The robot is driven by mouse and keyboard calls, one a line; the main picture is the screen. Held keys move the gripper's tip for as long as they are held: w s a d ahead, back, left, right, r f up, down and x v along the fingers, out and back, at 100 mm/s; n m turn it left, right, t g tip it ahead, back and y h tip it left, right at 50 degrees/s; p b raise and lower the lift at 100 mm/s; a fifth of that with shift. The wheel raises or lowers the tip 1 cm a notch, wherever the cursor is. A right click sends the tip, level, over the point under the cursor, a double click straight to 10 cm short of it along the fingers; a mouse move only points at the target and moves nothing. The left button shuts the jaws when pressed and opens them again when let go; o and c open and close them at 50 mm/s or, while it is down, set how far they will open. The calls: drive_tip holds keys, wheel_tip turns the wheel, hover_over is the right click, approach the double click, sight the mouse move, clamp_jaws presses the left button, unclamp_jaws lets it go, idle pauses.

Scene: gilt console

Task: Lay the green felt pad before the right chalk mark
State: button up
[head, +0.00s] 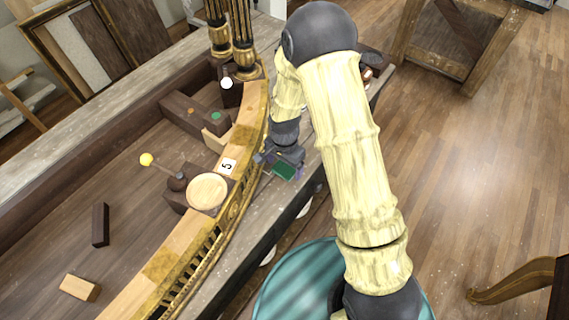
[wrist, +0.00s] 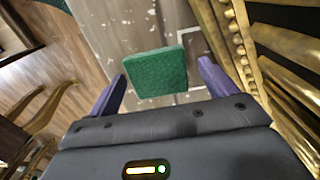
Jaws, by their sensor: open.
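The green felt pad (wrist: 156,73) lies flat on the worn grey ledge (wrist: 140,27) in the wrist view. It also shows in the head view (head: 285,171), partly covered by my gripper (head: 279,166). In the wrist view my gripper (wrist: 162,86) is open, with one purple finger on each side of the pad and a gap visible at both sides. White chalk lines show on the ledge: a corner (wrist: 182,35) at the pad's upper right and a short line (wrist: 192,93) at its lower right. I cannot tell which is the right chalk mark.
The gilt curved rail (head: 219,232) runs close beside the ledge, left of my gripper. Loose blocks lie on the brown panel to the left. Open floor lies to the right.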

sight(285, 168)
wheel_tip(285, 168, up, 12)
drive_tip(key=b, duration=0.2)
drive_tip(key=shift+r, duration=0.2)
drive_tip(key=shift+d, duration=0.15)
idle(0.6)
drive_tip(key=s+d+r+n+t, duration=0.1)
drive_tip(key=s+d+r+n, duration=0.1)
drive_tip(key=s+d, duration=0.4)
drive_tip(key=s+d+r+n+t, duration=0.1)
drive_tip(key=s+d+r+n, duration=0.2)
drive_tip(key=s+d+n, duration=0.2)
drive_tip(key=shift+s+d+r+n+t, duration=0.3)
drive_tip(key=shift+s+d, duration=0.5)
drive_tip(key=shift+d, duration=0.4)
